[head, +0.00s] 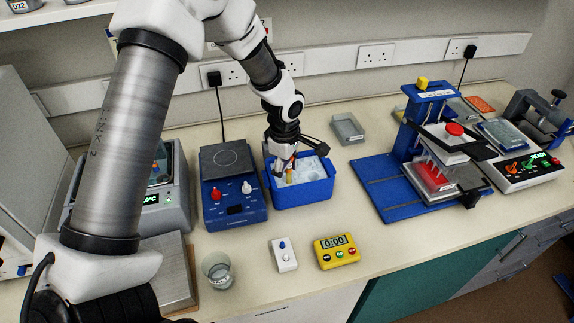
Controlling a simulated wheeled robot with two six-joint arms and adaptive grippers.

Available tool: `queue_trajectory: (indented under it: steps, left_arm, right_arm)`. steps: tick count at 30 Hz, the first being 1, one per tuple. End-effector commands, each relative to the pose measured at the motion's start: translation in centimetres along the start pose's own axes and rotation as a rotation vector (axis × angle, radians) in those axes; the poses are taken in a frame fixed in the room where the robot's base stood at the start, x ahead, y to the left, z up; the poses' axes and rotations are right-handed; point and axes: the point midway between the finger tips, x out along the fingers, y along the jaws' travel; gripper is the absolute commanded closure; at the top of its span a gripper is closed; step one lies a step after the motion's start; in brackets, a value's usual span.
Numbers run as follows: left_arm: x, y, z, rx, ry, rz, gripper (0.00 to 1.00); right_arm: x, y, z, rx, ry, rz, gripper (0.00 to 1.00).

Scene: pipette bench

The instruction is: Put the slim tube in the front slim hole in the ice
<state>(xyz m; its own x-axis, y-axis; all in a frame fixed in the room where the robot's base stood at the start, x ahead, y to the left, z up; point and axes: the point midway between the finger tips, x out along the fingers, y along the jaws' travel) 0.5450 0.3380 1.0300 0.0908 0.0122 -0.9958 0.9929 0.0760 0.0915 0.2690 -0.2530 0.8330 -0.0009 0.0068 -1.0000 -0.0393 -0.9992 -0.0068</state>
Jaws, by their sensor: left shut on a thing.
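The blue ice box (304,194) stands on the bench near the middle of the head view, with pale ice (312,172) inside. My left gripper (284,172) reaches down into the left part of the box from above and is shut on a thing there. What it holds is mostly hidden by the fingers, so I cannot tell whether it is the slim tube. An orange-yellow piece (290,175) stands upright in the ice right beside the fingertips. The slim holes are too small to make out. My right gripper is not in view.
A blue stirrer-like device (234,212) stands just left of the box. A white switch box (284,254), a yellow timer (337,251) and a glass beaker (218,272) are in front. A grey tray (348,129) lies behind; a blue press stand (375,190) is to the right.

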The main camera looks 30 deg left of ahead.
Motion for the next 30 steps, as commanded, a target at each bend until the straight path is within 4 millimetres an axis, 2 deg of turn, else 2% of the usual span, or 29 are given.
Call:
queue_trajectory:
  steps: [14,30]
  left_arm:
    - [0.4,0.0,0.0,0.0,0.0,0.0,0.83]
    - [2.1,-0.2,0.0,0.0,0.0,0.0,0.83]
  right_arm:
    - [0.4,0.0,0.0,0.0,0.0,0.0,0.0]
    - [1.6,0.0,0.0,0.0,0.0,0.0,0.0]
